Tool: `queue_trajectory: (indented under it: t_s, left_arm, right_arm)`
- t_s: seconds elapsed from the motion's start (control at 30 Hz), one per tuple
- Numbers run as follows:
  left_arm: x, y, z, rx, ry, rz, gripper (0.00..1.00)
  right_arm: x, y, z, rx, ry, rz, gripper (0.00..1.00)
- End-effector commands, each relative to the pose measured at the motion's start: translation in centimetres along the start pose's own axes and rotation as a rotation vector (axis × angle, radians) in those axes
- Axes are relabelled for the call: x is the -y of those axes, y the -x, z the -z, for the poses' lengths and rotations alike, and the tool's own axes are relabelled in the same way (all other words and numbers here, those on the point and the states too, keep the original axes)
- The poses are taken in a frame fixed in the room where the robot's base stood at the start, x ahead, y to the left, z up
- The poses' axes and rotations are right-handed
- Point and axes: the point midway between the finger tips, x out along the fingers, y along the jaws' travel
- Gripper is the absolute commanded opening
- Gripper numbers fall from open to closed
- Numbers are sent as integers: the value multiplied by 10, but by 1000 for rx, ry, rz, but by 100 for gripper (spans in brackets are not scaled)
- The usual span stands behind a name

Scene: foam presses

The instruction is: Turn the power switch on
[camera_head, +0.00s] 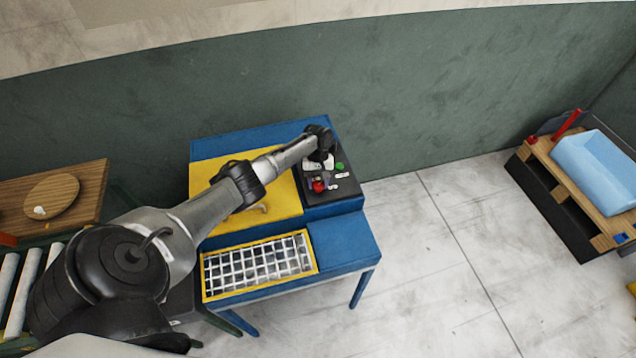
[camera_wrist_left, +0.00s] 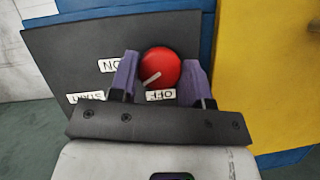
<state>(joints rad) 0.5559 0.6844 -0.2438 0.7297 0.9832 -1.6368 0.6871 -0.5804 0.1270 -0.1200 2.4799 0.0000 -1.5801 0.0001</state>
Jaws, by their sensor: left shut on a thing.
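The power switch is a round red knob (camera_wrist_left: 160,67) with a white pointer line, on a black control panel (camera_wrist_left: 65,45). In the wrist view the line points to the lower left, between the upside-down ON label (camera_wrist_left: 109,65) and OFF label (camera_wrist_left: 161,95). In the head view the red knob (camera_head: 318,187) is at the panel's lower left. My left gripper (camera_wrist_left: 160,72) is shut on the knob, one purple finger on each side. It also shows in the head view (camera_head: 321,177), reaching the panel from above. My right gripper is not in view.
A green button (camera_head: 340,166) and a START label (camera_wrist_left: 86,97) are also on the panel. The panel sits on a blue machine (camera_head: 345,240) with a yellow surface (camera_head: 285,195) and a yellow-framed grid (camera_head: 312,262). A pallet with a light blue block (camera_head: 595,165) stands far right. The floor between is clear.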

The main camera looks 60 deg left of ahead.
Motion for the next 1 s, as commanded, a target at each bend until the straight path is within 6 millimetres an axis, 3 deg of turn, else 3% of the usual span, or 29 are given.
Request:
queue_trajectory:
  t_s: [0.5, 1.0]
  left_arm:
    - [-3, 0, -1, 0, -375, 155, 20]
    - [-3, 0, 0, -2, -508, 211, 20]
  right_arm:
    - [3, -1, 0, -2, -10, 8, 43]
    - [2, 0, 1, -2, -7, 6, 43]
